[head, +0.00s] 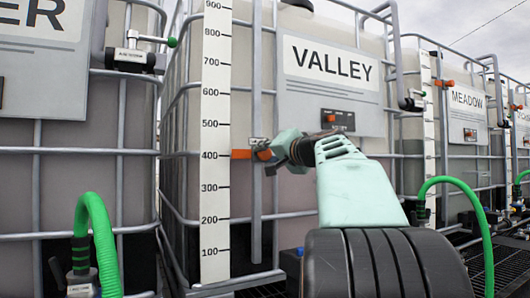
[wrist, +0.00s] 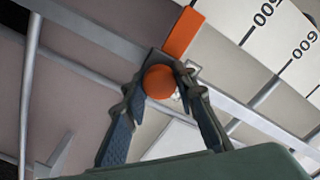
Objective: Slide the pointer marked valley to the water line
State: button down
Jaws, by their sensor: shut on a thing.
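The pointer for the tank marked VALLEY (head: 330,62) is an orange flag (head: 241,154) that reaches the white scale (head: 216,120) close to the 400 mark. It rides on a vertical grey rail (head: 256,205). My gripper (head: 268,151) is at the rail, level with the flag. In the wrist view the two fingers (wrist: 160,80) are shut around the pointer's round orange knob (wrist: 160,83), with the orange flag (wrist: 184,34) extending beyond. I cannot clearly make out a water line in the valley tank; my arm hides part of its front.
Grey cage bars (head: 190,152) surround the tanks. A green hose (head: 96,232) rises at the left and another (head: 466,185) at the right. The MEADOW tank (head: 467,97) stands further right. The rail is clear above and below the pointer.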

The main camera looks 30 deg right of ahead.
jog(key=shift+f, duration=0.4)
jog(key=c, duration=1.5)
grip_release()
jog(key=shift+c, duration=0.2)
jog(key=shift+r, duration=0.1)
jog(key=s, duration=0.7)
jog(key=shift+s+a, duration=0.2)
jog(key=shift+s, duration=0.05)
jog(key=shift+w+a, duration=0.1)
